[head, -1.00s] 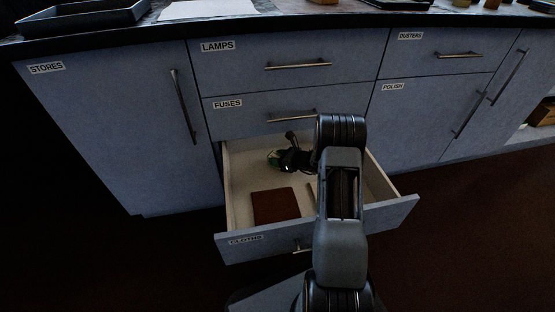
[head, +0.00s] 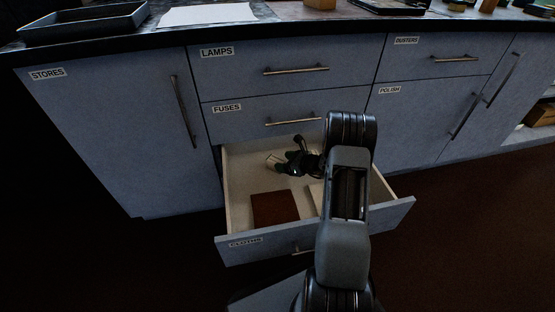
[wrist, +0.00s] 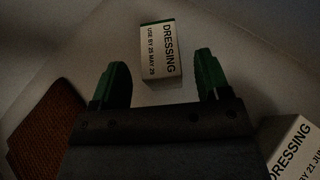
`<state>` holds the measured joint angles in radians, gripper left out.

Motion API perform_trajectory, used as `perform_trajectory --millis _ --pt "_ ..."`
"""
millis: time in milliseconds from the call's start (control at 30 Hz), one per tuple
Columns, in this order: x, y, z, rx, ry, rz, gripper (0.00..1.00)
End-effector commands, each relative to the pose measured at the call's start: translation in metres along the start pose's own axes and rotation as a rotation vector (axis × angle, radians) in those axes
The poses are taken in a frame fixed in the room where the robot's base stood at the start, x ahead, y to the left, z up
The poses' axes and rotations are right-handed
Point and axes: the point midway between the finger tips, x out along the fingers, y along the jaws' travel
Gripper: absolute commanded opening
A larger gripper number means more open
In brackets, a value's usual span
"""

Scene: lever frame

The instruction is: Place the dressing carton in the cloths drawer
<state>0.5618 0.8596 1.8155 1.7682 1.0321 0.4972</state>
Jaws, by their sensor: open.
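The dressing carton (wrist: 160,52), pale with a green edge and a use-by date of 25 May 29, rests on the floor of the open cloths drawer (head: 237,187). In the wrist view it lies just beyond my gripper (wrist: 161,72), whose green fingers are apart with a gap on both sides of the carton. In the head view my gripper (head: 285,163) is down inside the drawer toward its back. The carton is small and dim there.
A second dressing carton (wrist: 296,148), dated 21 Jun, lies in the drawer at lower right of the wrist view. A brown flat item (head: 275,209) lies near the drawer front. The fuses drawer (head: 262,116) above is shut. A tray (head: 85,23) stands on the worktop.

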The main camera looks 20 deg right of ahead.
Motion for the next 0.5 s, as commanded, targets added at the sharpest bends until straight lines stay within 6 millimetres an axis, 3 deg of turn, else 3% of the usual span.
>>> perform_trajectory --millis 33,200,500 --pt "-0.013 -0.001 0.004 0.002 0.000 -0.003 0.70" --pt "-0.044 -0.001 0.003 0.002 0.000 -0.002 0.70" --pt "-0.073 0.003 0.005 -0.015 0.004 0.012 0.70"
